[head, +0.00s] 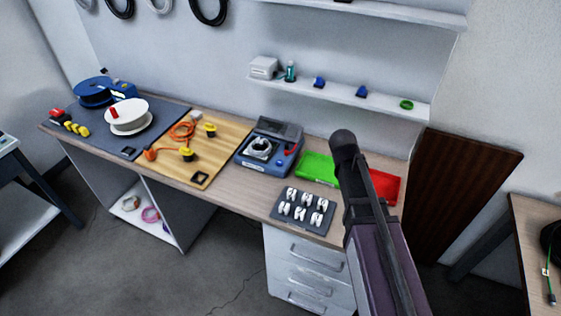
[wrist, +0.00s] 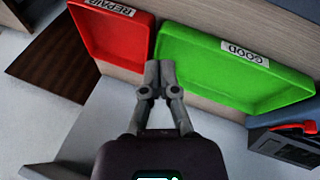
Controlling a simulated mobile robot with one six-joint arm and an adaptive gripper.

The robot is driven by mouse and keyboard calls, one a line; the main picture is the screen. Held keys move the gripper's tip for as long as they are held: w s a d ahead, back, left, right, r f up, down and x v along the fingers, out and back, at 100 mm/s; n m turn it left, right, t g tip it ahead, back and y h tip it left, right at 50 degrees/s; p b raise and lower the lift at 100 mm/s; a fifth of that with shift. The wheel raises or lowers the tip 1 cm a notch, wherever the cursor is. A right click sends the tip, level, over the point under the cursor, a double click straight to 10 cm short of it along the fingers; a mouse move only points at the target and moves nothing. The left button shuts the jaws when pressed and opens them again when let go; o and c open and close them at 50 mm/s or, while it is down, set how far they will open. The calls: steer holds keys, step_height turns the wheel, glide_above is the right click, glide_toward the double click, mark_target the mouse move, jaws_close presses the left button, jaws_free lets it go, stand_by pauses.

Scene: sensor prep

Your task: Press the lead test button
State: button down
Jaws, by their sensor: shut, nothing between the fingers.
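The blue-grey tester (head: 268,148) stands on the bench in the head view, left of the green tray. A white coil (head: 260,148) lies on its top and a red part shows at its right side. In the head view my arm hides the fingers.
The green tray (head: 318,168) marked GOOD and the red tray (head: 385,187) marked REPAIR lie right of the tester. A shelf (head: 390,102) hangs above. A wooden board (head: 188,122) with orange leads lies left.

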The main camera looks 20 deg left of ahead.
steer(key=w+a+r+n+t, duration=0.1)
steer(key=w+a, duration=0.1)
steer(key=a, duration=0.5)
steer(key=w+a+r+t, duration=0.2)
steer(key=a, duration=0.4)
step_height(320, 180, up, 3)
steer(key=n+t+p, duration=0.1)
steer(key=t+p, duration=0.1)
glide_above(282, 161)
steer(key=s, duration=0.1)
steer(key=shift+s+a, duration=0.2)
steer(key=shift+a, duration=0.15)
steer(key=shift+f+b, duration=0.15)
steer(key=shift+b, duration=0.2)
step_height(282, 161, down, 9)
steer(key=b, duration=0.8)
steer(key=shift+r, duration=0.2)
steer(key=shift+f+b, duration=0.85)
steer(key=shift+b, duration=0.3)
stand_by(0.5)
steer(key=shift+r, duration=0.15)
steer(key=shift+r+p, duration=0.75)
steer(key=shift+p, duration=0.15)
steer(key=shift+r, duration=0.1)
